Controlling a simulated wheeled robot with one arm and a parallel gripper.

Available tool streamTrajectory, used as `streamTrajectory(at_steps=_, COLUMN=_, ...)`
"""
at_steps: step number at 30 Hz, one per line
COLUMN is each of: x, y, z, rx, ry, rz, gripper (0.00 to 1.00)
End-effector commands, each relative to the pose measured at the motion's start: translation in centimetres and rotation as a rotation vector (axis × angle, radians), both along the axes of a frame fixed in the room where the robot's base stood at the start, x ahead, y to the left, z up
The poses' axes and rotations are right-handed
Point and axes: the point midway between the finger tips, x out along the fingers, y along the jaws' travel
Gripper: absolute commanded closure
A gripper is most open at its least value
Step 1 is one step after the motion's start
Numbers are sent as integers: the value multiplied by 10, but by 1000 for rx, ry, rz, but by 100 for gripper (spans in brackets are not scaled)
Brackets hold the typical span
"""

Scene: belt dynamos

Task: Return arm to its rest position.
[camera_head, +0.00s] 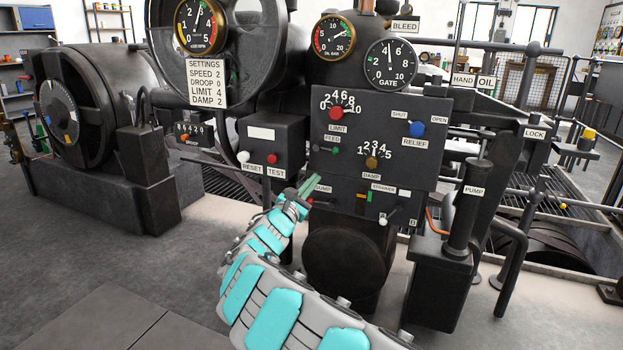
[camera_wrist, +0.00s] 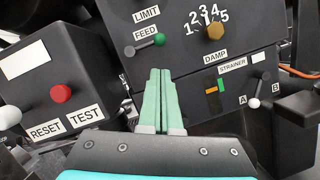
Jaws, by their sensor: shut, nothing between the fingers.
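My gripper (camera_head: 309,186) is at the end of my raised arm, in front of the dark control panel (camera_head: 432,120). Its green fingers are together with nothing between them; they also show in the wrist view (camera_wrist: 160,98). In the head view the fingertips are left of the SUMP label and below the green-knobbed FEED lever (camera_head: 335,150). Whether they touch the panel I cannot tell. In the wrist view the fingers point up toward the panel, below the FEED lever (camera_wrist: 159,40), with the RESET/TEST box to their left.
The RESET/TEST box (camera_head: 290,135) juts out left of my gripper. The STRAINER lever (camera_wrist: 254,103) sticks out at right in the wrist view. A PUMP cylinder (camera_head: 463,215) stands right of my arm. Open grey floor (camera_head: 90,270) lies at front left.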

Motion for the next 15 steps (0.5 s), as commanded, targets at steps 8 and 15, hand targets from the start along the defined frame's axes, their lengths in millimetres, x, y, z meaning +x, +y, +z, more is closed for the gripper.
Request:
streamTrajectory(at_steps=8, x=-13, y=-3, z=6, rx=6, ry=-10, rz=-5, gripper=100)
streamTrajectory(at_steps=15, x=-13, y=-4, z=7, rx=7, ry=-12, rz=-6, gripper=100)
